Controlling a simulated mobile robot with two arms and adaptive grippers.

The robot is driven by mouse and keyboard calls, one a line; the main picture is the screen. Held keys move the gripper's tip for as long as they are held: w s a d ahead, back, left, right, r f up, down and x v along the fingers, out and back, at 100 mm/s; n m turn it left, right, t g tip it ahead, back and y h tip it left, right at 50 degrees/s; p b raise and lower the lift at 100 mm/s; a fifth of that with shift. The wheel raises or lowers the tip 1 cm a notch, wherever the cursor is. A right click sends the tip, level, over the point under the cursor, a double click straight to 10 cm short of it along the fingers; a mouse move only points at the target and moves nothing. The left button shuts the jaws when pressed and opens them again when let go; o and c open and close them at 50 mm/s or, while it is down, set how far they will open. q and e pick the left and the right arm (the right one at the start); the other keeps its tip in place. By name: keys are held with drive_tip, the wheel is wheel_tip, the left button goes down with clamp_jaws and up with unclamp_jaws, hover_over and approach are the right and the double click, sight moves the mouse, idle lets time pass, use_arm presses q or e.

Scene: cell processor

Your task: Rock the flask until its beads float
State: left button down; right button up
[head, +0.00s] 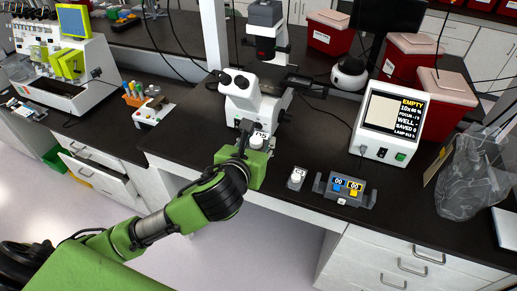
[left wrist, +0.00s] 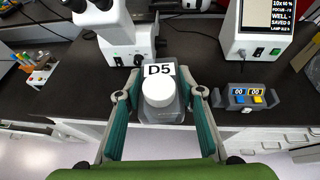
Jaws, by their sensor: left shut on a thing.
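My left gripper (head: 257,150) is shut on a clear flask with a white cap (head: 257,141) and a D5 label. In the left wrist view the flask (left wrist: 158,100) sits upright between the two fingers (left wrist: 160,94), one on each side. It is at the front edge of the dark bench, just in front of the microscope. I cannot make out the beads inside it. My right gripper is not in view.
The white microscope (head: 250,100) stands right behind the flask. A second small white-capped container (head: 296,178) and a grey counter box (head: 345,189) with blue and yellow buttons lie to the right. A screen unit (head: 388,122) reads EMPTY. A clear bag (head: 470,180) is at far right.

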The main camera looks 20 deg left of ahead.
use_arm(q)
drive_tip(key=shift+r, duration=1.25)
